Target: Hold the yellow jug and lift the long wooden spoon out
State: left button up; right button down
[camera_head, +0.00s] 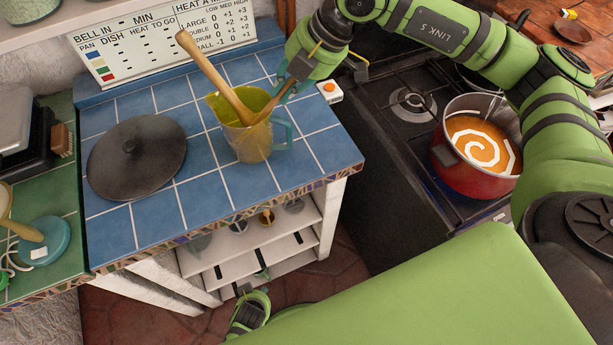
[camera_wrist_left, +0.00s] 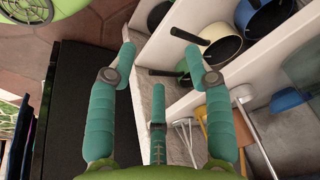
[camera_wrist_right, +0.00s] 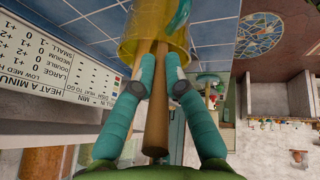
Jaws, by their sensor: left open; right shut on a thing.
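The yellow see-through jug (camera_head: 254,142) stands upright on the blue tiled counter, its teal handle at the right. A long pale wooden spoon (camera_head: 215,78) leans out of it to the upper left. A second, darker wooden utensil (camera_head: 277,97) leans out to the right. My right gripper (camera_head: 283,95) is shut on this second utensil above the jug's rim; its thick end (camera_wrist_right: 156,130) passes between the fingers in the right wrist view. The ends inside the jug are partly hidden. My left gripper (camera_head: 251,303) is low in front of the counter, open and empty in the left wrist view (camera_wrist_left: 160,60).
A dark round lid (camera_head: 136,158) lies left of the jug. A small white box with an orange button (camera_head: 329,91) is at the counter's right edge. A red pot of orange soup (camera_head: 478,150) stands on the stove. Open shelves (camera_head: 260,255) hold pans below the counter.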

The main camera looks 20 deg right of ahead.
pick_arm(q)
jog(key=w+d+r+t, duration=0.3)
jog(key=w+d+r, duration=0.4)
jog(key=d+r, duration=0.4)
jog(key=n+t+h, duration=0.1)
jog(key=n+t, duration=0.3)
jog(key=t, duration=0.2)
send_near(292, 145)
jog(key=x, duration=0.8)
jog(key=shift+w+f, duration=0.15)
jog(key=shift+w, duration=0.1)
grip_shut()
grip_release()
